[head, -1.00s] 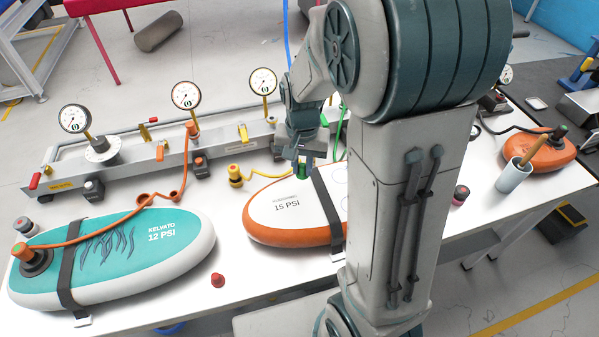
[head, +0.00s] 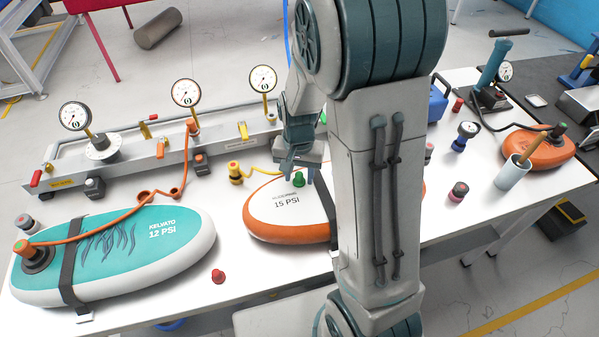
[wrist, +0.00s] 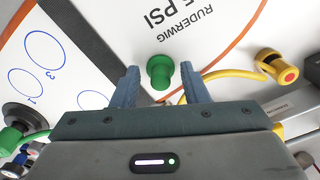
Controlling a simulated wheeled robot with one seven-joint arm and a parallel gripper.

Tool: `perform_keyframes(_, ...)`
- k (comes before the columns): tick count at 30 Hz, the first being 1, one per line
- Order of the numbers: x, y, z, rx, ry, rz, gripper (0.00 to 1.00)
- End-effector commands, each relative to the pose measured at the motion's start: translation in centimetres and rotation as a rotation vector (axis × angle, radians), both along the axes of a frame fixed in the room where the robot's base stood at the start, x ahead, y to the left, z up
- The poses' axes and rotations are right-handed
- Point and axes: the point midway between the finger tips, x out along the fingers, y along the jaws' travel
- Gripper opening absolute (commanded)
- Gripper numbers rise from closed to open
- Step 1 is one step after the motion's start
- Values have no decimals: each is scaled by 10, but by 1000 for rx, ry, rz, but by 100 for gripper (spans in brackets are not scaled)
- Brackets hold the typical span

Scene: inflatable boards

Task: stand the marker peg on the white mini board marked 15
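The white mini board (head: 262,222) with an orange rim lies on the table and reads 15 PSI. The same board fills much of the wrist view (wrist: 215,15). A green peg (head: 298,180) stands on its white top, close to the lettering; it also shows in the wrist view (wrist: 160,70). My gripper (head: 298,172) is right above and around the peg. In the wrist view my gripper's two fingers (wrist: 160,86) are apart, with visible gaps on both sides of the peg. My arm hides the right part of the board.
A teal board (head: 125,245) marked 12 PSI lies at left, and a red peg (head: 218,276) stands on the table. A gauge rail (head: 130,165) runs behind. A yellow valve (head: 235,172) with a hose sits beside the board. A cup (head: 513,173) stands at right.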

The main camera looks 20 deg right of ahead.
Motion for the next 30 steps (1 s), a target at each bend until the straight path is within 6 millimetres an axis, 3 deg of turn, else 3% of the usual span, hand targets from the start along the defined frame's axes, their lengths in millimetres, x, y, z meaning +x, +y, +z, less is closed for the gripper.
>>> perform_keyframes(11,0,0,7,0,-1,1,40)
perform_keyframes(14,1,0,20,1,-5,2,40)
perform_keyframes(24,1,1,92,0,-6,1,40)
perform_keyframes(30,1,1,117,0,-2,1,40)
